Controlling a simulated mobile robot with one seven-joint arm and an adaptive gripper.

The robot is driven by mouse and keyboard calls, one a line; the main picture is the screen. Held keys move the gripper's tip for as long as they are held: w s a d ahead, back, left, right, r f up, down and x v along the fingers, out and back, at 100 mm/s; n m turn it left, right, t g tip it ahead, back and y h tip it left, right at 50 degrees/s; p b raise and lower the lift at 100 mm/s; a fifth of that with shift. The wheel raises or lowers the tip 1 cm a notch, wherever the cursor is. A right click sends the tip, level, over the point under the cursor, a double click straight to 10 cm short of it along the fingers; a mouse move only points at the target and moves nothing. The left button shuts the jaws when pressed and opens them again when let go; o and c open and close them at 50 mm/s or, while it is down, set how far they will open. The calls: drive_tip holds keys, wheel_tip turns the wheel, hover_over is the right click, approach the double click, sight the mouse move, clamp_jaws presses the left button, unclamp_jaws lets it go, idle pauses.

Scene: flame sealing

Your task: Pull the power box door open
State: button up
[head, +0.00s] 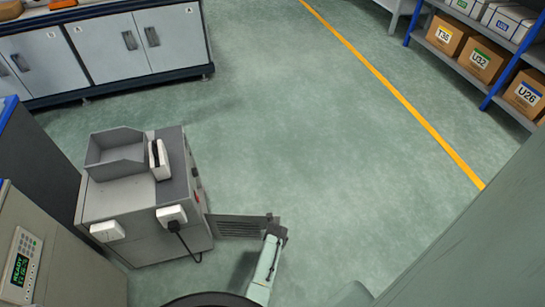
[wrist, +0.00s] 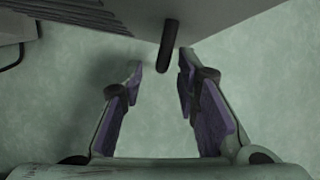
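The power box (head: 160,225) is a grey cabinet at the left of the head view. Its louvred door (head: 236,226) stands swung out from the box, extending to the right. In the wrist view the door (wrist: 215,15) crosses the top, with vent slots at upper left. A dark rounded handle (wrist: 168,45) sticks out from it. My gripper (wrist: 160,75) is open, its two purple-padded fingers spread. The handle's end lies between the fingertips, nearer the right one; I cannot tell whether it touches. In the head view my gripper (head: 274,235) is at the door's outer end.
A grey open bin (head: 116,152) and a white device sit on the box. A plug with a black cable (head: 180,235) hangs from its front. A keypad machine (head: 28,255) stands at lower left, cabinets (head: 110,50) behind. The floor to the right is clear up to the shelves (head: 490,45).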

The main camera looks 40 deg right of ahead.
drive_tip(key=v, duration=0.9)
drive_tip(key=shift+r, duration=0.15)
